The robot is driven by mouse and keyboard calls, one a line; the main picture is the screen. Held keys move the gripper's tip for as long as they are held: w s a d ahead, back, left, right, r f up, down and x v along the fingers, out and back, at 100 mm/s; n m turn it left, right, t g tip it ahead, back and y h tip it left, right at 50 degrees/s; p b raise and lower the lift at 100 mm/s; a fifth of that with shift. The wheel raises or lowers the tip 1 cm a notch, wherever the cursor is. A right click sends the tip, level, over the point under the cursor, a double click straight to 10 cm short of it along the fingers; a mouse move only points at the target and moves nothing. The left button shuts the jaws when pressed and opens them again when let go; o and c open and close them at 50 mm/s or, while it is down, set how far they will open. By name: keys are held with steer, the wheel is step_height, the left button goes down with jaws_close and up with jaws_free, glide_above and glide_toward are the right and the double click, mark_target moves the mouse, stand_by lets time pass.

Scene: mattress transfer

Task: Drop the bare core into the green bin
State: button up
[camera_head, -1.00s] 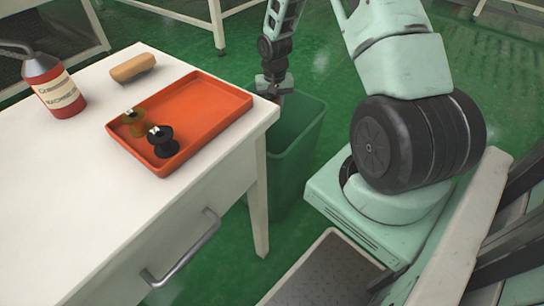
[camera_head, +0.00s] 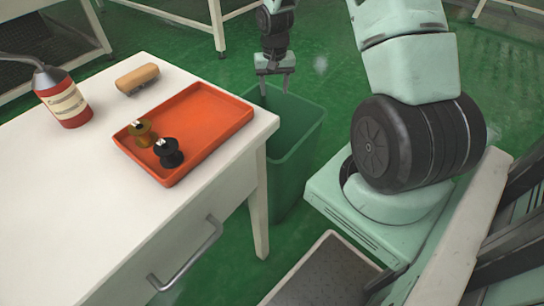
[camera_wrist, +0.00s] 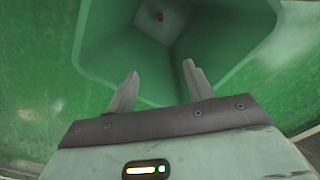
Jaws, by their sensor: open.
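My gripper (camera_head: 275,86) is open above the mouth of the green bin (camera_head: 303,145), beside the table's right corner. In the wrist view the two fingers (camera_wrist: 160,72) are spread with nothing between them, and the bin's inner walls (camera_wrist: 115,50) lie below. The bin's inside floor is hidden in the head view.
An orange tray (camera_head: 215,115) on the white table (camera_head: 80,190) holds an olive-gold spool (camera_head: 142,133) and a black spool (camera_head: 168,153). A wooden-backed brush (camera_head: 137,77) and a red bottle (camera_head: 66,100) stand behind and left. The table's corner is close to the bin.

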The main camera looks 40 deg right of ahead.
step_height(320, 180, up, 8)
steer(key=p, duration=0.1)
steer(key=shift+s+f, duration=0.1)
stand_by(0.6)
